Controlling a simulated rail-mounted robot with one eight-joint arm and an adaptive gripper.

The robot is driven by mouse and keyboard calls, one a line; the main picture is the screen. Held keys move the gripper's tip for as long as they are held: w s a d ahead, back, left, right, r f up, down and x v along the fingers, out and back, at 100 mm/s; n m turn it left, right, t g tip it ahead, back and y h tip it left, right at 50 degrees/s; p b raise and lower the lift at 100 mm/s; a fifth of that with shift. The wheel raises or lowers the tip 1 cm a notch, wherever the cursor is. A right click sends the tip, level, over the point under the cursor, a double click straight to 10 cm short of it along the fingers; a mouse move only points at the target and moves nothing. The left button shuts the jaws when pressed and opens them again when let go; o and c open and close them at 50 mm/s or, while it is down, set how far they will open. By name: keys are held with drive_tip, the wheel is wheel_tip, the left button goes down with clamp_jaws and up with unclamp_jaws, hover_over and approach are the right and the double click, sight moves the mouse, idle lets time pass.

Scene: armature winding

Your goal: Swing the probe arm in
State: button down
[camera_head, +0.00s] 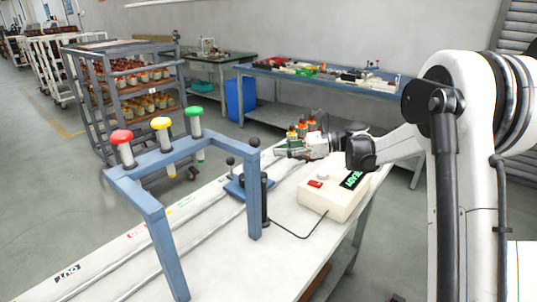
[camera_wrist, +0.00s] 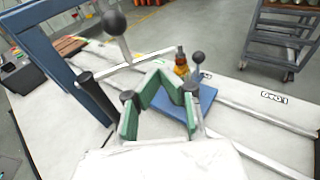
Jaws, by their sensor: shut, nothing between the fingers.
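The probe arm (camera_wrist: 125,68) is a pale bar reaching from a black post (camera_wrist: 95,95) over the bench, with a black ball knob (camera_wrist: 115,22) on an upright stem. In the head view the post (camera_head: 265,200) stands beside the blue fixture (camera_head: 236,190). The blue fixture (camera_wrist: 200,100) also shows in the wrist view, with an orange-and-black armature (camera_wrist: 181,62) and a smaller knob (camera_wrist: 198,57) at it. My gripper (camera_wrist: 160,85), with green finger pads, is shut and empty, near the bar. In the head view my gripper (camera_head: 282,150) is above and right of the fixture.
A blue frame (camera_head: 150,222) with red, yellow and green mushroom-topped pieces straddles the bench at left. A beige box (camera_head: 325,200) reading READY sits right of the post, its cable on the bench. Several armatures (camera_head: 303,127) stand behind my gripper.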

drive_tip(key=w+d+r, duration=0.1)
drive_tip(key=d, duration=0.6)
drive_tip(key=shift+w+d+r+p, duration=0.25)
drive_tip(key=shift+w+r+p, duration=0.1)
drive_tip(key=shift+w+p, duration=0.1)
drive_tip(key=s+a+r+n+t+h, duration=0.1)
drive_tip(key=s+r+n+h, duration=0.15)
drive_tip(key=s, duration=0.35)
drive_tip(key=s+a+r+n+h, duration=0.1)
drive_tip(key=s+a+n+h, duration=0.15)
drive_tip(key=s, duration=0.35)
drive_tip(key=s+r+n+t+h, duration=0.1)
drive_tip(key=s+n+h, duration=0.15)
drive_tip(key=s, duration=0.35)
drive_tip(key=s+d+f+n+t+h, duration=0.1)
drive_tip(key=s+d+f+n+h, duration=0.1)
drive_tip(key=s, duration=0.5)
drive_tip(key=s+d+f+n+t+h, duration=0.1)
drive_tip(key=s+d+f+n+h, duration=0.1)
drive_tip(key=s+n, duration=0.3)
drive_tip(key=s+d+f+n+t+h+p, duration=0.1)
drive_tip(key=s+d+n+h, duration=0.3)
drive_tip(key=s, duration=0.6)
drive_tip(key=shift+s+f+t, duration=0.2)
drive_tip(key=shift+f+t, duration=0.2)
